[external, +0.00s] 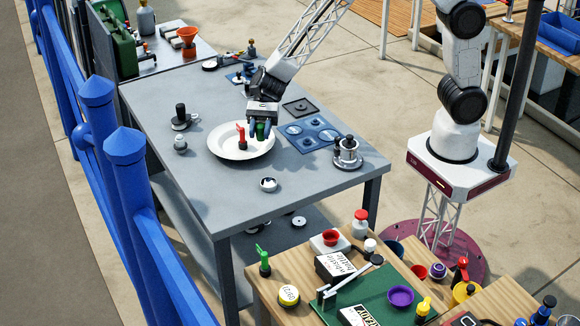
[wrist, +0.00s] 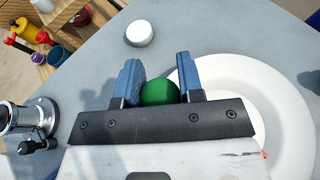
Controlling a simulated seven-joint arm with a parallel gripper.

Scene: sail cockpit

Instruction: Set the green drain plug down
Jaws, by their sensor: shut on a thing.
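The green drain plug (external: 261,130) is between the blue fingers of my gripper (external: 260,132), over the right part of a white plate (external: 226,154). In the wrist view the plug (wrist: 159,91) shows as a round green top between the two fingers (wrist: 158,82). My gripper is shut on it. The plate's rim (wrist: 300,120) lies to the right of the fingers there. I cannot tell whether the plug touches the plate. A red-handled plug (external: 241,138) stands on the plate, left of the green one.
On the grey table (external: 215,205), a blue plate with round recesses (external: 311,134) and a metal fitting (external: 346,152) lie to the right. A small white round piece (external: 268,184) sits in front of the plate. Black-topped pieces (external: 181,118) stand at left. The table's front left is clear.

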